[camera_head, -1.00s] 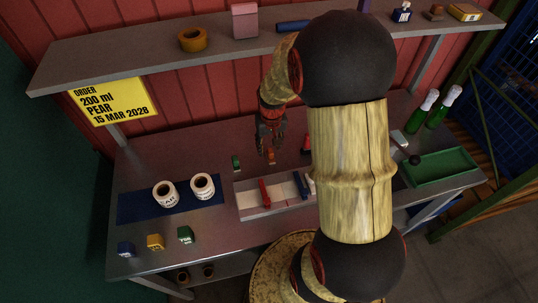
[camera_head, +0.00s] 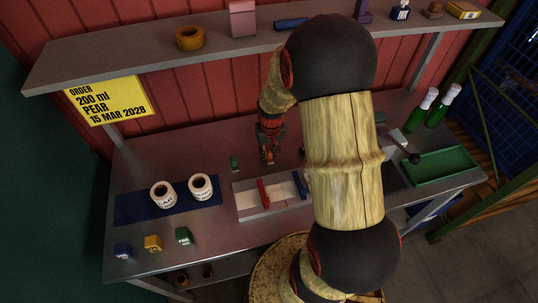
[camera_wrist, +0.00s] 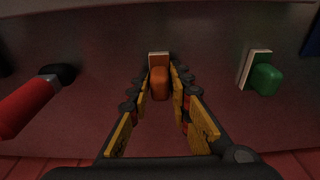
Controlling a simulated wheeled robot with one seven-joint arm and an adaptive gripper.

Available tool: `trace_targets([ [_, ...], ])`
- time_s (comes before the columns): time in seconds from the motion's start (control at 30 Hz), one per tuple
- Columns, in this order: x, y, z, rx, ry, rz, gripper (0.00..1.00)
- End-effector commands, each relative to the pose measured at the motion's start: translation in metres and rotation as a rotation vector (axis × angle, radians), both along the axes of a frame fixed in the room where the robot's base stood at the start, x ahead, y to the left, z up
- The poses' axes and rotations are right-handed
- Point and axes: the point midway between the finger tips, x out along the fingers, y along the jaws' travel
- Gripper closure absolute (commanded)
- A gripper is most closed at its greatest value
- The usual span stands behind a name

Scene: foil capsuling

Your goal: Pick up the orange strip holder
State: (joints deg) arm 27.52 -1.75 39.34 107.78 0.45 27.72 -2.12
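The orange strip holder (camera_wrist: 159,84) is a small orange block with a pale flat piece at one end, standing on the grey bench. It is between the fingertips of my gripper (camera_wrist: 160,78) in the wrist view. The fingers are apart, one on each side of it, with a narrow gap seeming to show; contact is hard to make out. In the head view my gripper (camera_head: 268,150) is low over the bench and partly hides the orange holder (camera_head: 270,157).
A green holder (camera_wrist: 265,79) with a pale piece stands beside the orange one. A red-handled tool (camera_wrist: 24,107) lies on the other side. In the head view, a pale tray (camera_head: 246,214), two white label rolls (camera_head: 163,195), and several coloured blocks (camera_head: 183,236) are nearer.

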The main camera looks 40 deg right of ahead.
Motion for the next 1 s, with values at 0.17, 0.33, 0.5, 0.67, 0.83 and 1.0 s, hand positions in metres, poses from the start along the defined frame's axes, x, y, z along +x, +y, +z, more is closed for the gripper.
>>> trace_targets([
  [0.17,0.0,0.0,0.0,0.0,0.0,0.0,0.92],
  [0.33,0.0,0.0,0.0,0.0,0.0,0.0,1.0],
  [0.5,0.0,0.0,0.0,0.0,0.0,0.0,1.0],
  [0.67,0.0,0.0,0.001,0.0,-0.001,0.0,1.0],
  [0.83,0.001,0.0,0.011,-0.001,-0.003,0.0,1.0],
  [1.0,0.001,-0.001,0.035,-0.002,-0.005,0.0,1.0],
])
